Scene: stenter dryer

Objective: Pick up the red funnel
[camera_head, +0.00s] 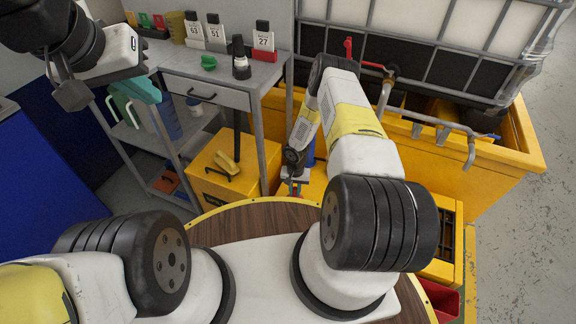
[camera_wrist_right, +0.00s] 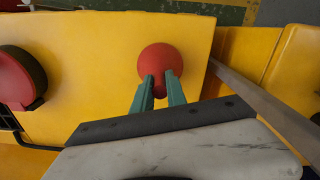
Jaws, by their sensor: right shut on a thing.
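The red funnel (camera_wrist_right: 163,61) shows in the right wrist view as a round red shape with a narrower darker part below it. My right gripper (camera_wrist_right: 162,90) has its two green fingers shut on that narrower part. In the head view my right gripper (camera_head: 292,188) is low, between the yellow box and the yellow basin, and the funnel is too small to make out clearly there. My left gripper (camera_head: 140,86) is at the upper left, in front of the grey bench, and its finger gap does not show clearly.
A yellow box (camera_head: 207,178) stands beside the grey bench (camera_head: 225,70), which carries numbered holders and a green item. A yellow basin (camera_head: 455,155) with pipes and a caged tank is at the right. Another red round part (camera_wrist_right: 20,76) is at the left in the wrist view.

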